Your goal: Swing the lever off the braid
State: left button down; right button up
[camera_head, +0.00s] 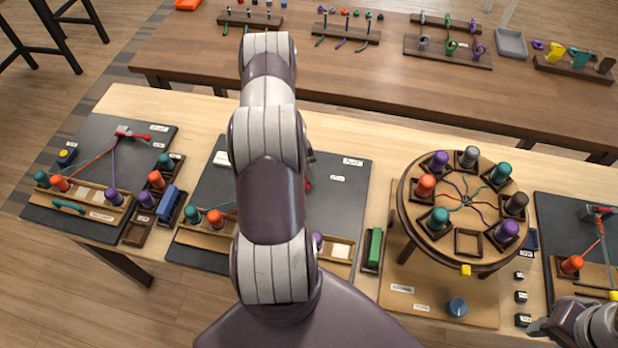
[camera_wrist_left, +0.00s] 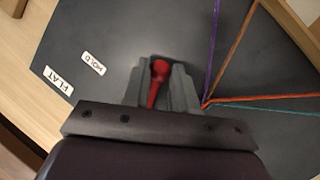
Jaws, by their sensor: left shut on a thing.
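The red lever (camera_wrist_left: 157,78) shows in the left wrist view with its round knob uppermost. My left gripper (camera_wrist_left: 163,84) is shut on the lever, a grey finger on each side. The braid end (camera_wrist_left: 207,103) lies just right of the gripper, where purple, orange and teal cords meet. The lever's base and whatever clamps the braid are hidden behind the gripper. In the head view my left arm covers most of the middle board (camera_head: 335,205), and a bit of red shows beside it. My right gripper (camera_head: 562,322) is partly in view at the lower right; its jaws are unclear.
"HOLD" (camera_wrist_left: 93,64) and "FLAT" (camera_wrist_left: 59,80) labels lie left of the lever. A left board (camera_head: 95,160) has another red lever (camera_head: 140,136) and cords on bobbins. A round bobbin stand (camera_head: 415,215) stands at right.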

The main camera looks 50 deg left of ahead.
pick_arm(q)
jog(key=shift+a+r, duration=0.1)
jog(key=shift+a, duration=0.05)
jog(key=c, duration=0.9)
grip_release()
jog(key=p+v, duration=0.2)
jog(key=v, duration=1)
jog(key=shift+r, duration=0.25)
jog(key=shift+a, duration=0.15)
